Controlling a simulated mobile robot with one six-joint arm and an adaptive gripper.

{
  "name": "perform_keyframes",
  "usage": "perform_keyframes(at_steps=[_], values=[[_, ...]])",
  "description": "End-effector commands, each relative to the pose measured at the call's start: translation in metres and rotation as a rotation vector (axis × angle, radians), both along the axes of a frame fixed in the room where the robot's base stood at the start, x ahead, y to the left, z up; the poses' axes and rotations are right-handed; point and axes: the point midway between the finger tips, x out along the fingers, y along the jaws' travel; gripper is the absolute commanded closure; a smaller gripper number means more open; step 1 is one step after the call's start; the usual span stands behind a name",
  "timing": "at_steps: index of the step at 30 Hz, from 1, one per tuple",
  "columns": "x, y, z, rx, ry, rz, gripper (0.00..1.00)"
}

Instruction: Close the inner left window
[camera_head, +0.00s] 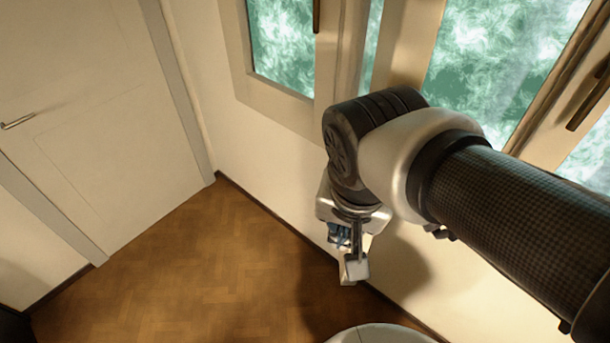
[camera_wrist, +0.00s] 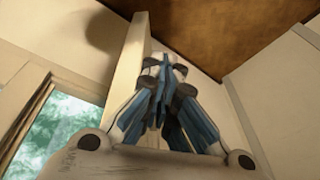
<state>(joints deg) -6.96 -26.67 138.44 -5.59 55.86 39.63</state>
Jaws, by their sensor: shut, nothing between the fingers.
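The windows show along the upper right of the head view, with green, cloudy panes in cream frames. A left pane (camera_head: 283,42) has a dark handle (camera_head: 316,14) at its right side. A narrow strip of pane and a cream upright (camera_head: 408,45) stand right of it, partly hidden by my arm. I cannot tell for sure which sash is the inner left window or how far it stands open. My gripper (camera_head: 355,267) is shut and empty, pointing down below the windows near the wall. In the wrist view, my gripper (camera_wrist: 160,66) overlaps a long cream board (camera_wrist: 130,65); contact is unclear.
A larger pane (camera_head: 490,60) and another dark handle (camera_head: 590,92) lie to the right. A closed white door (camera_head: 90,130) with a lever handle is at the left. The wooden floor (camera_head: 200,270) between door and window wall is clear.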

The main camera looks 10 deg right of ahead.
Motion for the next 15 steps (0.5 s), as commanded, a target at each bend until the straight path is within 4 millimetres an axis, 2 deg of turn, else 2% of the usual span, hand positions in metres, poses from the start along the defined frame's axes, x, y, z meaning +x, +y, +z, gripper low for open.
perform_keyframes(at_steps=[7,15], values=[[0.030,0.016,0.015,-0.007,0.094,-0.384,1.00],[0.066,0.044,0.013,-0.105,0.099,-0.934,1.00]])
